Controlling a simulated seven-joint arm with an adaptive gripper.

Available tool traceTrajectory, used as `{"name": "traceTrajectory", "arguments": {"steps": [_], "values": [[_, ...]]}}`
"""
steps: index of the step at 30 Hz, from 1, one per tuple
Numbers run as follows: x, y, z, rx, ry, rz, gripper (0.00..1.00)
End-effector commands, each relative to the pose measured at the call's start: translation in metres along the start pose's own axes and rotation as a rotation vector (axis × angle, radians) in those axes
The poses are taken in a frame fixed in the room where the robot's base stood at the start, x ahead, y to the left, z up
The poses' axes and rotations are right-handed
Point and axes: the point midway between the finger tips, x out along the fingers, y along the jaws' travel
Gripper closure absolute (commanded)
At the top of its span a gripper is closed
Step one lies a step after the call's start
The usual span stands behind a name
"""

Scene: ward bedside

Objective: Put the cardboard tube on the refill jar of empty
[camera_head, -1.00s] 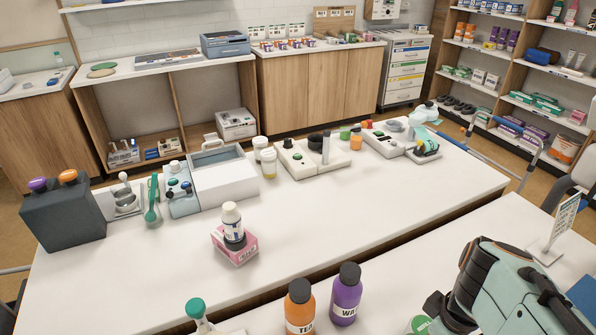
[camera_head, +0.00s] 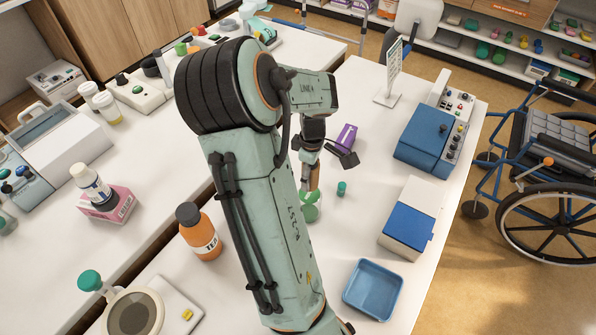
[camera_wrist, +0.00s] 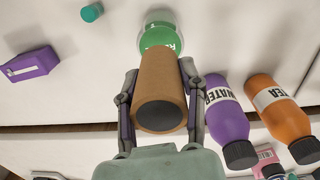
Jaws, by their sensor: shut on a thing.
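My gripper (camera_wrist: 162,108) is shut on the brown cardboard tube (camera_wrist: 160,78), with a finger on each side and the tube's dark end facing the wrist camera. In the head view my gripper (camera_head: 312,160) is small and partly hidden by my arm, and the tube (camera_head: 315,180) points downward. The jar (camera_wrist: 158,36) with green shows just beyond the tube's far end. It also shows in the head view (camera_head: 310,208), below the tube and partly behind my arm. Its label is mostly hidden. I cannot tell whether tube and jar touch.
A purple WATER bottle (camera_wrist: 228,120) and an orange TEA bottle (camera_wrist: 280,115) stand close on the right in the wrist view. A purple carton (camera_head: 346,138) and a small teal item (camera_head: 342,188) are near the jar. A blue tray (camera_head: 373,289) lies at the front right.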

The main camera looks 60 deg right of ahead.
Motion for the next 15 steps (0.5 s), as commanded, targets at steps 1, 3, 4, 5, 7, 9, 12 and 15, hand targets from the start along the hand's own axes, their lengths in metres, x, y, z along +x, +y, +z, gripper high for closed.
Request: {"name": "traceTrajectory", "arguments": {"steps": [1,3,4,5,7,9,12,15], "values": [[0.009,0.000,0.000,0.000,-0.004,-0.005,0.85],[0.020,-0.001,0.001,0.000,-0.004,-0.004,0.85],[0.024,-0.001,0.001,0.001,-0.004,-0.003,0.85],[0.027,-0.001,0.001,0.001,-0.004,-0.003,0.85],[0.030,-0.001,0.001,0.001,-0.002,-0.001,0.85],[0.030,-0.001,0.000,0.000,-0.001,0.000,0.85],[0.030,-0.001,0.000,0.000,-0.001,0.000,0.85],[0.031,-0.001,0.000,-0.001,-0.001,-0.001,0.85]]}}
